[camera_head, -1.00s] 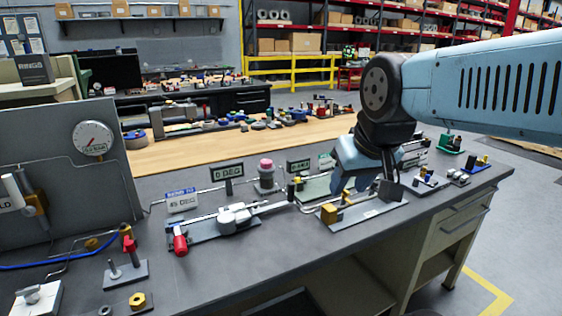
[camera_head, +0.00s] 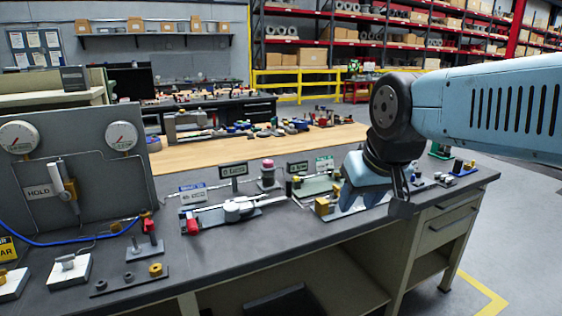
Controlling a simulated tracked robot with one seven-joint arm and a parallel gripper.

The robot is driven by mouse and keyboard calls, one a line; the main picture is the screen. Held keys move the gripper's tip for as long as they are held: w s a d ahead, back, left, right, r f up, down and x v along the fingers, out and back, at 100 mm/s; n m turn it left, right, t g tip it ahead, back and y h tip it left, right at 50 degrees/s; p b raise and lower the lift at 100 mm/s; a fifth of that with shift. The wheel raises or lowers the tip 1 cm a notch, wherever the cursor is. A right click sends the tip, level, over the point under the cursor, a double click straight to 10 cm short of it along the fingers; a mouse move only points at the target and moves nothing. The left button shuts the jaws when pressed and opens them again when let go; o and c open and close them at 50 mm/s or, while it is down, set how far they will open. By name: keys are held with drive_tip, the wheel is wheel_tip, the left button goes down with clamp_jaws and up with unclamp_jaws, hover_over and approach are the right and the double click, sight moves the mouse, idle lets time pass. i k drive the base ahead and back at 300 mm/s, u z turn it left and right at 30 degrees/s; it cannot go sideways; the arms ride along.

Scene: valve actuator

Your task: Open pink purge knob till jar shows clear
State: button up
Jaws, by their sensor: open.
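A pink knob (camera_head: 268,164) sits on top of a small grey cylindrical body (camera_head: 268,181) near the middle of the grey bench. I cannot make out its angle. I cannot tell whether the cylinder is the jar, and no jar contents can be read. My gripper (camera_head: 376,198) is open, points down and is empty. It is over the bench to the right of the pink knob, apart from it, near a yellow block (camera_head: 322,206).
A valve with a red-ended lever (camera_head: 192,226) lies in front of the knob. Small signs (camera_head: 233,170) stand beside the knob. A gauge panel (camera_head: 90,180) with a HOLD label stands at left. Small fittings (camera_head: 156,270) sit at front left. The front middle of the bench is clear.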

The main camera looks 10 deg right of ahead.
sight(267, 164)
drive_tip(key=u, duration=0.2)
drive_tip(key=i, duration=0.9)
drive_tip(key=z, duration=0.1)
